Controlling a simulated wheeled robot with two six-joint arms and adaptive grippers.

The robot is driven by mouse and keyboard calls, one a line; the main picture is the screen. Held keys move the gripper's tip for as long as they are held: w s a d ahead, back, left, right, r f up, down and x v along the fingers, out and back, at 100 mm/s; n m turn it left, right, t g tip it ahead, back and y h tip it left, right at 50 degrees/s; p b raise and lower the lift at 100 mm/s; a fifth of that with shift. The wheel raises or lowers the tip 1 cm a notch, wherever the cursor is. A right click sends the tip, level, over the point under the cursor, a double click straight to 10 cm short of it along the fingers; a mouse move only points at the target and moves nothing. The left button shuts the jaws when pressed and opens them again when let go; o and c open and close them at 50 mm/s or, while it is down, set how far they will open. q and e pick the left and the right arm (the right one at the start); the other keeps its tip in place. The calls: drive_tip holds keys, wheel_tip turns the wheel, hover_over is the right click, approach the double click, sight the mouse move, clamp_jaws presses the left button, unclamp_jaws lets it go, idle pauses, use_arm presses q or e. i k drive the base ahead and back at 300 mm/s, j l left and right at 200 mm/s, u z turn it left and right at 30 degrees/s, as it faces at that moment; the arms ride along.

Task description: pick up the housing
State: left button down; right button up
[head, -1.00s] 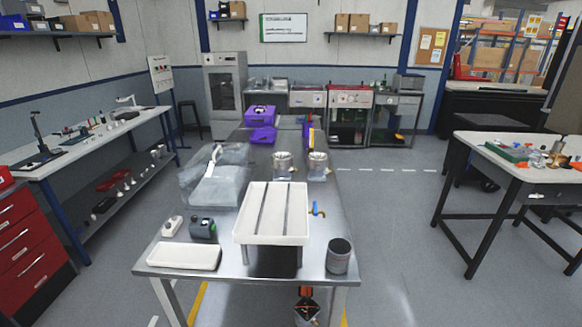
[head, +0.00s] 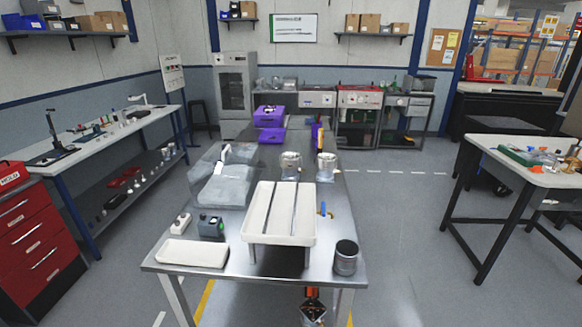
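Two round silver metal parts that look like machined housings stand on the steel table, past the white tray: a left housing (head: 290,167) and a right housing (head: 326,168). They are apart from each other, and small brass-coloured bits show by their bases. The frames do not show which one the task means. A dark grey cylinder (head: 345,258) stands at the table's near right corner. Neither of my grippers can be made out in the head view.
A white raised tray with slots (head: 262,215) stands on the table (head: 215,256). An orange and black object (head: 312,305) shows below the table.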

sight(290, 162)
drive_tip(key=u, duration=1.55)
drive_tip(key=i+j+u, duration=0.2)
drive_tip(key=i+u, duration=0.15)
drive_tip(key=u, duration=0.15)
drive_tip(key=i+u, duration=0.35)
drive_tip(key=u, duration=0.15)
drive_tip(key=i+z, duration=0.1)
drive_tip(key=i, duration=0.35)
drive_tip(key=i+j+z, duration=0.15)
drive_tip(key=i, duration=0.3)
drive_tip(key=i+j+z, duration=0.1)
drive_tip(key=i, duration=0.35)
drive_tip(key=i+j+z, duration=0.15)
drive_tip(key=i, duration=0.25)
drive_tip(key=i+l+z, duration=0.35)
drive_tip(key=i+z, duration=0.15)
drive_tip(key=i+l+z, duration=0.15)
drive_tip(key=i+z, duration=0.3)
drive_tip(key=i, duration=0.2)
drive_tip(key=i+j+z, duration=0.1)
drive_tip(key=i+z, duration=0.4)
drive_tip(key=i+j+z, duration=0.35)
drive_tip(key=i+z, duration=0.15)
drive_tip(key=i, duration=0.2)
